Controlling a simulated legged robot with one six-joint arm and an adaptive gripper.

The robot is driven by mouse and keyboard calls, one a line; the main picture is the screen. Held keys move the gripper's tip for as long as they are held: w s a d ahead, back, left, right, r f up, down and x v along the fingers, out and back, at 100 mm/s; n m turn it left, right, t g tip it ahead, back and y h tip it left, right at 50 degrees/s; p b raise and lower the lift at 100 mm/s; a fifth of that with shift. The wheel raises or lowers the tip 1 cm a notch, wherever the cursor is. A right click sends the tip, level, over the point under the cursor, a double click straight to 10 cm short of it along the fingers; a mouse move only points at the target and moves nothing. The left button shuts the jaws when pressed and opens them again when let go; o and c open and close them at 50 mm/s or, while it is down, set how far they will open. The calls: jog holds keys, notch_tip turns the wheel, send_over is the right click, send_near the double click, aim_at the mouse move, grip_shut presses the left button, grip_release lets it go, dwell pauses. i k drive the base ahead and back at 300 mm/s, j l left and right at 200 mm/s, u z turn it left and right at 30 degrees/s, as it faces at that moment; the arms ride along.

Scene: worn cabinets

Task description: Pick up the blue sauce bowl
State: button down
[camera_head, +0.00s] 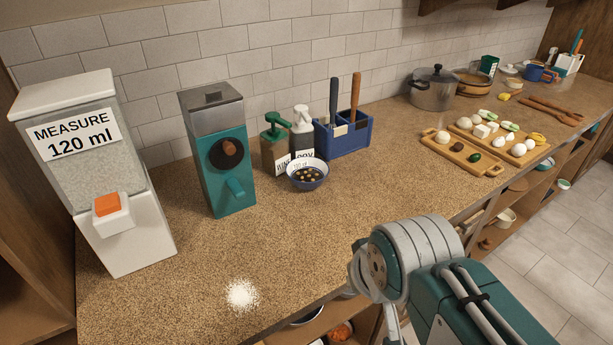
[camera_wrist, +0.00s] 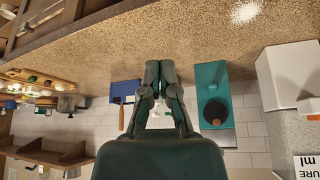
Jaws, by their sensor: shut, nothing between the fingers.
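A small blue-and-white bowl (camera_head: 308,183) with dark and yellow round bits inside stands upright on the speckled counter (camera_head: 300,240) in the head view, in front of the soap bottles. A white label card partly shows behind it. My gripper (camera_wrist: 160,68) shows in the wrist view with its fingers together and nothing between them. The wrist picture is upside down, and the bowl is not visible there; the gripper may hide it. In the head view my arm is at the lower right, at the counter's front edge, and the fingertips cannot be made out.
A teal dispenser (camera_head: 219,150) and a white measure dispenser (camera_head: 100,180) stand left of the bowl. A blue utensil holder (camera_head: 345,138) is behind it. White powder (camera_head: 241,294) lies near the front. Boards with food (camera_head: 462,152) and a pot (camera_head: 436,90) are to the right.

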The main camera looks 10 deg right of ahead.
aim_at(306, 172)
jog(key=i+l+u, duration=0.1)
jog(key=l+u, duration=0.2)
jog(key=l, duration=0.55)
jog(key=l+u, duration=0.3)
jog(key=l, duration=0.6)
